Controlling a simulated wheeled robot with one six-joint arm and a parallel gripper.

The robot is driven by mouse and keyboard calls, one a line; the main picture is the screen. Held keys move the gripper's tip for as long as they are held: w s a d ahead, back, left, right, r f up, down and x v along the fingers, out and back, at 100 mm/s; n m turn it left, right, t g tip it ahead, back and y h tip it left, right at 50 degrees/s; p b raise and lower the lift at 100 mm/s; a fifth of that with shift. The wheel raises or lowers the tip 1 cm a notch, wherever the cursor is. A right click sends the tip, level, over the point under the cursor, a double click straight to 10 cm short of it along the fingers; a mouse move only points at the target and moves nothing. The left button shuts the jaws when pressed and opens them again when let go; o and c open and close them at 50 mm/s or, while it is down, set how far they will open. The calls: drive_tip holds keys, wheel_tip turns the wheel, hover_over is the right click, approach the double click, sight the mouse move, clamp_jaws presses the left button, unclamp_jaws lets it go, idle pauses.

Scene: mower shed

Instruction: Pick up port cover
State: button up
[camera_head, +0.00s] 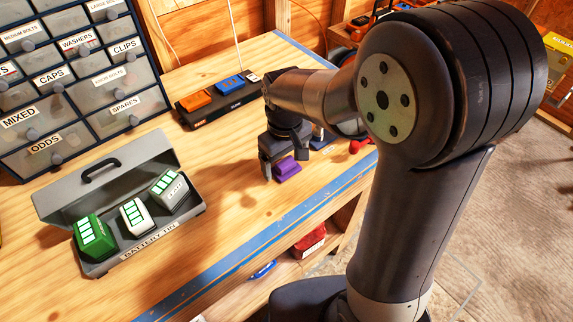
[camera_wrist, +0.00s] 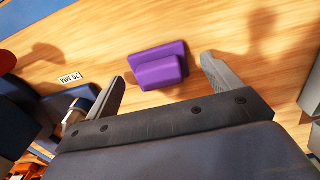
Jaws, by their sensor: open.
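A purple block-like piece (camera_head: 288,169), which looks to be the port cover, lies on the wooden workbench (camera_head: 222,222). It has a flat base with a raised block on top. It also shows in the wrist view (camera_wrist: 158,70), between the two fingers and a little beyond the gripper body. My gripper (camera_head: 284,166) is open and points down at it, one finger on each side. In the wrist view my gripper (camera_wrist: 162,72) shows clear gaps between the fingers and the purple piece. Nothing is held.
A grey battery tin (camera_head: 150,247) with three batteries stands open at the left. A drawer cabinet (camera_head: 85,80) and a black charger rack (camera_head: 215,108) stand behind. A blue item labelled 20 MM (camera_wrist: 70,100) lies near the left finger. Bare bench lies in front.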

drive_tip(key=shift+s+d+f, duration=0.1)
drive_tip(key=shift+d+f, duration=0.05)
drive_tip(key=shift+f, duration=0.1)
drive_tip(key=shift+c, duration=0.5)
drive_tip(key=shift+w+a, duration=0.2)
drive_tip(key=shift+a, duration=0.05)
drive_tip(key=c, duration=1.1)
